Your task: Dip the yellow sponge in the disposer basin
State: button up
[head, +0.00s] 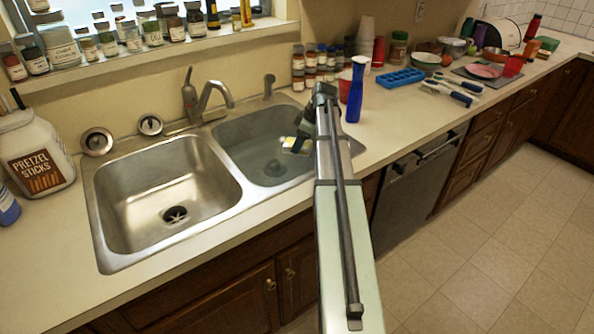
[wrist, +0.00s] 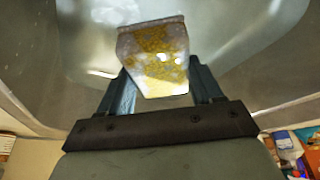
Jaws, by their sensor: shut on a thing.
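My gripper (wrist: 158,88) is shut on the yellow sponge (wrist: 153,50), which stands out between the two fingers with yellow and whitish patches. In the head view the sponge (head: 289,144) shows as a small pale-yellow block inside the right basin (head: 246,133), low near that basin's right side. My arm hides part of the gripper there. The right basin appears to hold clear water, with a drain (head: 275,168) at its bottom; whether the sponge touches the water is unclear. The left basin (head: 140,195) is empty, with a dark drain opening (head: 175,214).
A faucet (head: 208,100) stands behind the divider between the basins. A blue bottle (head: 355,90) and a blue tray (head: 400,78) stand right of the sink. A pretzel jar (head: 35,150) stands at the left. Spice jars (head: 310,68) line the back.

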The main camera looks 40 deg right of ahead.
jog(key=shift+r, duration=3.75)
